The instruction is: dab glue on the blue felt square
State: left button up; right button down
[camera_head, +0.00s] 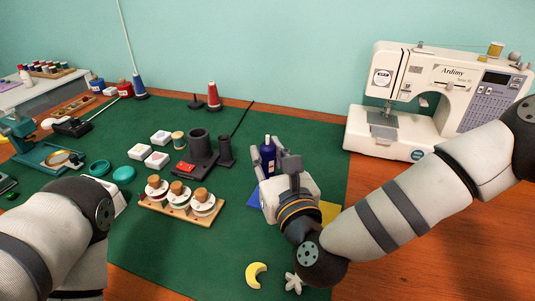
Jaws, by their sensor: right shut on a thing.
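A dark blue bottle (268,155) with a narrow tip stands upright in my right gripper (280,160). The gripper is shut on it, and the fingers hide its right side. The blue felt square (253,199) lies on the green mat, mostly hidden under my right gripper and wrist; its left edge shows. I cannot tell whether the bottle touches the felt. My left arm is at the lower left; only a white part of its gripper (119,202) shows, and its fingers are hidden.
A yellow felt piece (328,211) lies right of my right wrist. A yellow crescent (256,275) lies in front. The sewing machine (430,95) stands at the back right.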

dwell(0.5)
jog(key=shift+r+p, duration=1.35)
jog(key=shift+r, duration=1.8)
pick_arm(q)
jog(key=shift+t, duration=0.5)
jog(key=w+r, duration=0.3)
pick_arm(e)
jog(key=shift+f, duration=0.15)
